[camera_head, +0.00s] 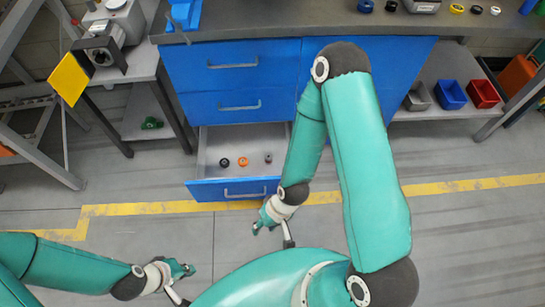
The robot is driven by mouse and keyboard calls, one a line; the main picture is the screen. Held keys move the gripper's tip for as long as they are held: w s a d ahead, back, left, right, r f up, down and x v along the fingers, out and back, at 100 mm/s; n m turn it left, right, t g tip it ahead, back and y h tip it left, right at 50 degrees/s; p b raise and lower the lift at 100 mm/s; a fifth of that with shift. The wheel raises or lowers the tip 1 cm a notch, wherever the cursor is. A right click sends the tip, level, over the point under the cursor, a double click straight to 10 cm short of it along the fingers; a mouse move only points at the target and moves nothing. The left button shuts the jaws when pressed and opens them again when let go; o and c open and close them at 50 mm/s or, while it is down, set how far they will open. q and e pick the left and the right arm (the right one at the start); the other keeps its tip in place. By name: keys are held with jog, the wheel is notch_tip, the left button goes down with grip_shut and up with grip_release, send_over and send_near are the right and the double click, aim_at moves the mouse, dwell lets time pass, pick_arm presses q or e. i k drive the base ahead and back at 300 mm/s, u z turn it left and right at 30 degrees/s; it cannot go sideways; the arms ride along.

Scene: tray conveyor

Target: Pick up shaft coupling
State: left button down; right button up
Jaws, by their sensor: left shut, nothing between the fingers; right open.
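The open bottom drawer (205,165) of the blue cabinet holds three small items in a row: a black ring (224,162), an orange ring (243,162) and a small dark, cylinder-like piece (268,158) at the right. Which one is the shaft coupling I cannot tell for sure; the cylinder-like piece looks closest. My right gripper (259,226) is open and empty, in front of the drawer's lower right corner, apart from the items. My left gripper (188,270) is shut and empty, at the lower left, well away from the drawer.
The blue cabinet (230,105) has shut drawers above the open one. A blue bin (451,95) and a red bin (484,93) stand on a shelf at right. A machine table (145,66) is at left. Floor in front is clear.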

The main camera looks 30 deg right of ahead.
aim_at(268, 156)
jog(key=i, duration=0.9)
jog(key=u, duration=0.05)
